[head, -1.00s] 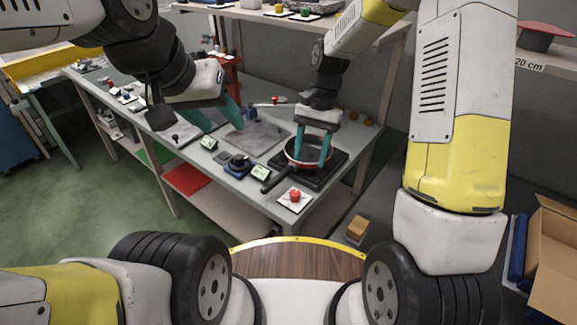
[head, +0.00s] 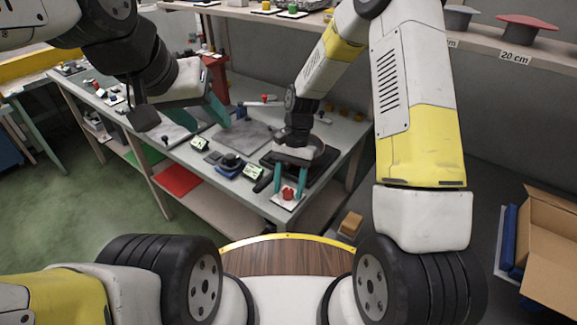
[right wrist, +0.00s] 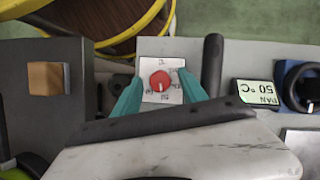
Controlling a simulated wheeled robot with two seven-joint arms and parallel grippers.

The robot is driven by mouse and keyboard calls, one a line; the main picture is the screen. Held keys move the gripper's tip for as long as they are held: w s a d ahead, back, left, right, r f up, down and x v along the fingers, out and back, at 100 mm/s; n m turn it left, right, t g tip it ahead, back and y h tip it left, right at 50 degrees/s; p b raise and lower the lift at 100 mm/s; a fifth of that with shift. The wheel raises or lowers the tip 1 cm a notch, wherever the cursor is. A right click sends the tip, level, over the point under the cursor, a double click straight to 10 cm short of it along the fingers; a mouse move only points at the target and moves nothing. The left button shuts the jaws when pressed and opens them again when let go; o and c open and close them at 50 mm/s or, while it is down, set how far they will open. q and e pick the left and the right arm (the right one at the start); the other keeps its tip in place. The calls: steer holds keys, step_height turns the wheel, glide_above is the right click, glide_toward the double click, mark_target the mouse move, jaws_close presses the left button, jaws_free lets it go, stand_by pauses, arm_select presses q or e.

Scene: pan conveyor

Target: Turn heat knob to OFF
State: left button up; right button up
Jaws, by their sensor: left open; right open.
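The red heat knob (head: 288,194) sits on a white plate at the front corner of the bench. In the right wrist view the knob (right wrist: 160,81) shows a white pointer mark toward the bottom of the picture; the labels around it are too small to read surely. My right gripper (head: 289,190) is open above the plate, its teal fingers on either side of the knob. In the right wrist view a gap shows between each finger and the knob. My left gripper (head: 225,113) is open and empty above the bench, near a grey plate (head: 243,135).
The dark pan handle (right wrist: 212,65) stands close beside the right gripper; the pan is mostly hidden behind it. A display reading 50 °C (right wrist: 255,93) and a black dial (right wrist: 304,86) lie beyond. A wooden block (right wrist: 47,78) is on the other side.

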steer(key=shift+c, duration=0.4)
jaws_close()
steer(key=shift+n, duration=0.4)
steer(key=n+h, duration=0.1)
steer(key=n, duration=0.2)
steer(key=shift+a+n+h, duration=0.15)
steer(key=shift+n+h, duration=0.25)
steer(key=n+h, duration=0.1)
steer(key=n, duration=0.1)
steer(key=n+h, duration=0.1)
steer(key=n, duration=0.2)
steer(key=shift+a, duration=0.1)
steer(key=n+t+h, duration=0.1)
steer(key=n, duration=0.2)
steer(key=n+t, duration=0.1)
steer(key=n, duration=0.3)
steer(key=shift+s+a+n+h, duration=0.15)
steer(key=shift+n+h, duration=0.15)
steer(key=shift+h, duration=0.1)
steer(key=n+t, duration=0.1)
steer(key=n, duration=0.2)
steer(key=n+t, duration=0.1)
steer(key=n, duration=0.2)
steer(key=shift+s+n+t, duration=0.15)
steer(key=shift+n+t, duration=0.15)
steer(key=shift+t, duration=0.1)
